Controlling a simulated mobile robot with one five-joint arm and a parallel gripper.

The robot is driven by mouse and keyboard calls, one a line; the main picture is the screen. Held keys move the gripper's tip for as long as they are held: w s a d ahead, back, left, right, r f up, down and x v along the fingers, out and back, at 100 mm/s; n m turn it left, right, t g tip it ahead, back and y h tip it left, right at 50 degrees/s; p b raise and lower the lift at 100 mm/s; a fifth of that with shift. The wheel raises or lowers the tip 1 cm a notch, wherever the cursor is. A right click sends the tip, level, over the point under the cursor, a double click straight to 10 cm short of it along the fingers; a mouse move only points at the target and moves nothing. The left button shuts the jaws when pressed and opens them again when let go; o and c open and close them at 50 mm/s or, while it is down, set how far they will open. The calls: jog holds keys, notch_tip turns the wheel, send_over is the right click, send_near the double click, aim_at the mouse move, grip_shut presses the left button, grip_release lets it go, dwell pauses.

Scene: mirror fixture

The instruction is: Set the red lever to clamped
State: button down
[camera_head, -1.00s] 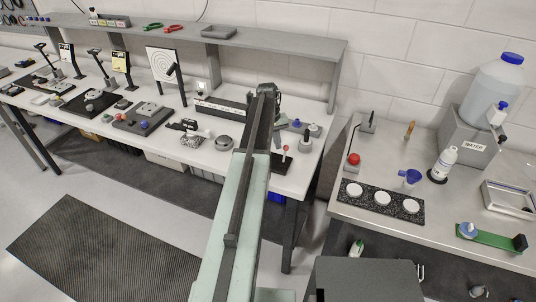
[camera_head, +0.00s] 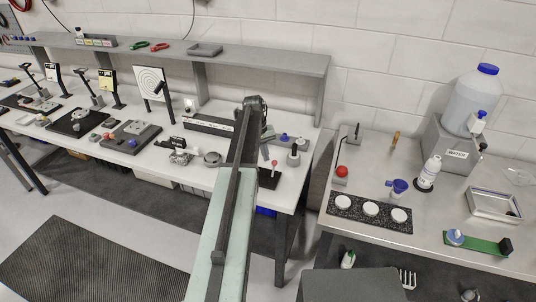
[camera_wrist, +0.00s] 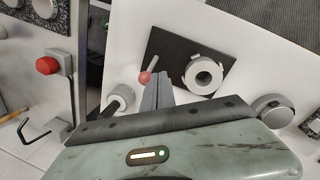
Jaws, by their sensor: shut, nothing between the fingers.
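The red lever has a red ball knob (camera_head: 274,163) on a thin shaft over a black base plate (camera_head: 268,180) near the bench's right end. In the wrist view the red knob (camera_wrist: 145,78) ends a pale shaft beside a grey ring-shaped part (camera_wrist: 203,75) on the dark plate (camera_wrist: 180,48). My gripper (camera_wrist: 161,80) is shut and empty, its fingertips just right of the knob in the picture. I cannot tell whether they touch it. In the head view my arm hides the gripper's fingers. No marking for clamped is readable.
A grey box with a red button (camera_wrist: 47,65) and a bent rod (camera_wrist: 35,133) lie left in the wrist view. A round knob (camera_wrist: 122,95) stands near my gripper, and a grey cylinder (camera_wrist: 271,109) is at right. The steel side table (camera_head: 420,235) is across a gap.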

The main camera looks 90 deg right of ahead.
jog(key=w+d+r+p, duration=0.3)
jog(key=r+p, duration=0.7)
jog(key=shift+w+r, duration=0.15)
jog(key=shift+r, duration=0.2)
